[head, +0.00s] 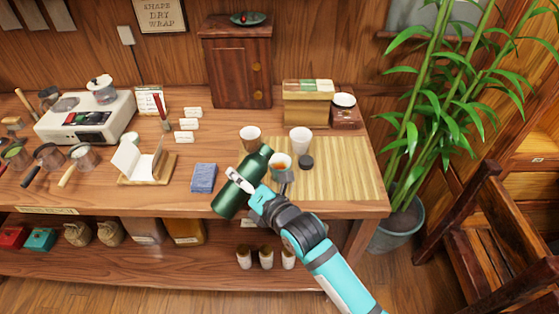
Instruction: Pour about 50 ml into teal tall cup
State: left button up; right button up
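A dark green bottle (228,201) is held by my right gripper (246,185), whose arm comes in from the lower right. The bottle is tilted, its upper end toward the back right, beside a small cup (281,161) with amber liquid in it. I cannot tell whether liquid is flowing; the bottle's mouth is not clear. A white tall cup (300,139) and a cup with a brownish inside (250,137) stand behind. My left gripper is not in view.
A bamboo mat (345,172) covers the table's right end, mostly bare. A small dark round piece (306,161) lies by the cups. A wooden cabinet (238,75) and box (308,108) stand behind.

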aim_at(253, 168)
jog(key=shift+r, duration=0.2)
jog(key=shift+w+d+r+n+t+p, duration=0.15)
jog(key=shift+w+d+r+n+p, duration=0.1)
jog(key=shift+n+p, duration=0.2)
jog(key=shift+w+d+r+n+t+p, duration=0.15)
jog(key=shift+r+n+p, duration=0.15)
jog(key=shift+n, duration=0.25)
jog(key=shift+w+d+r+n+t, duration=0.1)
jog(key=shift+w+r+n+t, duration=0.05)
jog(key=shift+n, duration=0.3)
jog(key=shift+w+d+r+n+t, duration=0.1)
jog(key=shift+n+t, duration=0.05)
jog(key=shift+n, duration=0.3)
jog(key=shift+s+a+n+t, duration=0.15)
jog(key=shift+n+t, duration=0.35)
jog(key=shift+n, duration=0.7)
jog(key=n+t+b, duration=0.1)
jog(key=n, duration=0.3)
jog(key=shift+b, duration=0.4)
